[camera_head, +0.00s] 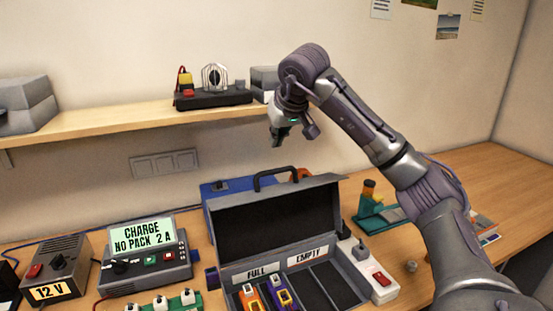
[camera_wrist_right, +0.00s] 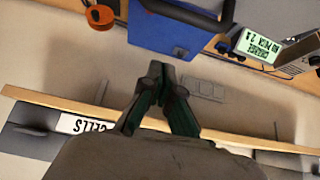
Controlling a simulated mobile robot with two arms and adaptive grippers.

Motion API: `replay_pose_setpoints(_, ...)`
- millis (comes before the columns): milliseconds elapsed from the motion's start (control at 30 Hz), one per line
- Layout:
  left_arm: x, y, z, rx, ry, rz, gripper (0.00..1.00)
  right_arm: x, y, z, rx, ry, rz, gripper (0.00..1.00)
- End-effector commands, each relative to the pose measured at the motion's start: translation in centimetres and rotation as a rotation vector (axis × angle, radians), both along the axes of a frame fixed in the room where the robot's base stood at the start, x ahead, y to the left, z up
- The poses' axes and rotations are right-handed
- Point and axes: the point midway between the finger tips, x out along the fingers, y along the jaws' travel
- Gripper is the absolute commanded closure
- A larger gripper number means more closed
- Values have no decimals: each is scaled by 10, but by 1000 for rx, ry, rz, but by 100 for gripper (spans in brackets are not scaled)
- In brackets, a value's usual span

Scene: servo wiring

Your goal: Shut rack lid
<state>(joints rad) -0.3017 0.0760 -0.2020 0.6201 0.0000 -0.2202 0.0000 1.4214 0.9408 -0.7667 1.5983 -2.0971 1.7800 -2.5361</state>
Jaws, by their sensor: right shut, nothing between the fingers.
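The grey rack (camera_head: 226,278) stands on the table in the head view. Compartments labelled FULL and EMPTY show in front; orange and purple packs (camera_head: 281,291) are in the FULL side. My right gripper (camera_head: 277,143) is shut and empty, in the air above and behind the lid, near the wall. In the right wrist view its fingers (camera_wrist_right: 160,77) are together, with the blue case beyond them. My left gripper is not in view.
A blue case (camera_head: 212,190) stands behind the lid; it also shows in the right wrist view (camera_wrist_right: 165,35). A charger (camera_head: 147,268) and a 12 V supply (camera_head: 55,268) are at left. A power strip (camera_head: 378,283) is at right. The wall shelf (camera_head: 120,120) is close to my gripper.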

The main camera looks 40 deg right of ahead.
Motion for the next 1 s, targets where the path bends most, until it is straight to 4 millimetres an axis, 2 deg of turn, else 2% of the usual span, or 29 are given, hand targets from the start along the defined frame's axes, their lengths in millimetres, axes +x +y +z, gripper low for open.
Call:
replay_pose_setpoints(233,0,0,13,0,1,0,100,31,-6,-45,1,5,1,100)
replay_pose_setpoints(400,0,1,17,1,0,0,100,8,-1,-50,-2,0,5,100)
replay_pose_setpoints(533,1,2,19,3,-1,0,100,-2,1,-54,0,1,4,100)
replay_pose_setpoints(1000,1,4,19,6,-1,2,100,-8,3,-55,1,-1,3,100)
